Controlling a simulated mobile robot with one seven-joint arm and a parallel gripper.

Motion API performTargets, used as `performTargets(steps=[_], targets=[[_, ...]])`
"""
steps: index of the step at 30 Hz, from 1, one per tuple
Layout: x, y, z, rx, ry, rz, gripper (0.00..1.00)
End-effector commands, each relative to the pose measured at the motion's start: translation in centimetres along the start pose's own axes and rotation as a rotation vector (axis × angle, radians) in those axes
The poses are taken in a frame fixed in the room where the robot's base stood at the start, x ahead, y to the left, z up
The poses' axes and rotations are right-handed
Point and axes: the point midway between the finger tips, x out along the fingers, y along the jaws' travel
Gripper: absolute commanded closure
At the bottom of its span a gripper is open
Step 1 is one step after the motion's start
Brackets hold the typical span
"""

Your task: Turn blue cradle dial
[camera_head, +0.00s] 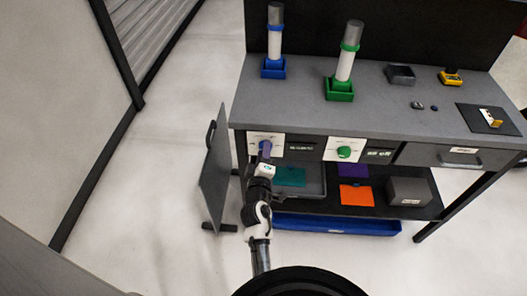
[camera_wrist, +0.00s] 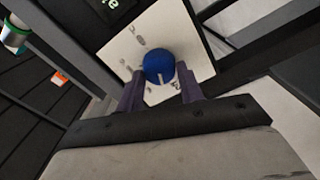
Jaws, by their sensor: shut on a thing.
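The blue dial (camera_wrist: 158,66) sits on a white plate (camera_wrist: 122,50) with small dark marks around it. My gripper (camera_wrist: 160,88) has one finger on each side of the dial and is shut on it. A pale pointer line shows on the dial's lower part in the wrist view. In the head view, my gripper (camera_head: 264,152) covers most of the dial on the bench's left front panel. The blue cradle (camera_head: 273,68) stands on the bench top above and holds a white cylinder with a grey cap.
A green cradle (camera_head: 340,90) with a similar cylinder stands to the right, above a green dial (camera_head: 344,153). A grey upright panel (camera_head: 216,170) stands close left of my arm. A shelf below holds an orange sheet (camera_head: 357,195) and a grey box (camera_head: 408,191).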

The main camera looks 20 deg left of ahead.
Motion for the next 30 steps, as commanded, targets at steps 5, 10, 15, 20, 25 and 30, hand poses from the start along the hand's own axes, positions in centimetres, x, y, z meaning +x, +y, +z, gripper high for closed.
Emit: performTargets(steps=[5, 10, 15, 20, 25, 30], targets=[[0.09, 0.28, -0.14, -0.145, 0.002, 0.004, 0.86], [0.09, 0.22, -0.11, -0.255, 0.002, 0.004, 0.86], [0.10, 0.15, -0.08, -0.330, 0.001, 0.004, 0.86], [0.10, 0.12, -0.06, -0.371, 0.001, 0.005, 0.86], [0.10, 0.11, -0.05, -0.387, 0.001, 0.005, 0.86], [0.10, 0.11, -0.05, -0.389, 0.001, 0.005, 0.86]])
